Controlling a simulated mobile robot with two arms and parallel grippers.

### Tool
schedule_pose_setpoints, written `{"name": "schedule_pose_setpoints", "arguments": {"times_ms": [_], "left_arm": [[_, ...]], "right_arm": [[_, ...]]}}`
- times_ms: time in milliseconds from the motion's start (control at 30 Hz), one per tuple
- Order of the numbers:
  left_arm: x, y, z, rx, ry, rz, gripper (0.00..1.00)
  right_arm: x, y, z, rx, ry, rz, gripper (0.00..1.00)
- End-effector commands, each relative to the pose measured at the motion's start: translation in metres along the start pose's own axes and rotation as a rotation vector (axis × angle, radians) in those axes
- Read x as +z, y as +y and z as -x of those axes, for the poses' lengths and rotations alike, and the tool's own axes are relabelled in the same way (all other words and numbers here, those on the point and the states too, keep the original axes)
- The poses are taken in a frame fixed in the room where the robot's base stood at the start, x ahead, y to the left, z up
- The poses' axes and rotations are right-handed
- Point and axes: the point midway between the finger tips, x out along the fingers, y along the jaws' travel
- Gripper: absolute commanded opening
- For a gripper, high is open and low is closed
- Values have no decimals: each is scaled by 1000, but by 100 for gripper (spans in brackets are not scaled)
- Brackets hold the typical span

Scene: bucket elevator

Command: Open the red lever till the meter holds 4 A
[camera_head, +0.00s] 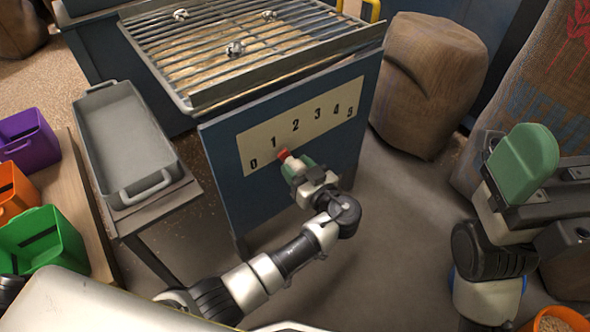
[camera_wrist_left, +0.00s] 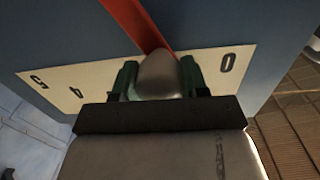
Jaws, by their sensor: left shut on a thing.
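The red lever (camera_head: 284,155) is on the blue front panel of the grated hopper, over a cream scale plate (camera_head: 320,118) numbered 0 to 5. In the head view its red part shows just below and right of the 1. My left gripper (camera_head: 297,165) is shut on the lever. In the left wrist view the red lever bar (camera_wrist_left: 141,24) runs to a pale rounded grip (camera_wrist_left: 158,76) between my green fingers (camera_wrist_left: 158,80); the middle numerals are hidden. My right gripper (camera_head: 522,165) is raised at the right, away from the panel; its finger gap is unclear. No ammeter dial is visible.
A grey tray (camera_head: 123,130) stands on a side table left of the hopper. Purple (camera_head: 28,140), orange (camera_head: 15,190) and green (camera_head: 43,240) bins are at far left. Brown sacks (camera_head: 428,85) stand at right. The hopper grate (camera_head: 240,45) holds a few small metal pieces.

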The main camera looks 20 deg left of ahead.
Motion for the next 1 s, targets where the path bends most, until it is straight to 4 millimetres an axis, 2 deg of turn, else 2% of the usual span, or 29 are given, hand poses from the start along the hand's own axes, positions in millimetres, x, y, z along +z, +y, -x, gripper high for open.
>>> {"name": "schedule_pose_setpoints", "arguments": {"times_ms": [33,200,700,867,1000], "left_arm": [[-1,1,0,5,1,5,47],[-1,1,0,4,0,4,69],[2,-2,0,1,1,15,69],[11,-17,0,1,6,106,69],[28,-38,1,4,12,255,69]], "right_arm": [[0,0,0,0,1,0,100],[0,0,-1,-1,3,0,100],[1,0,-2,-4,4,1,100],[0,0,-1,-3,4,1,100],[0,0,2,-3,4,0,100]]}}
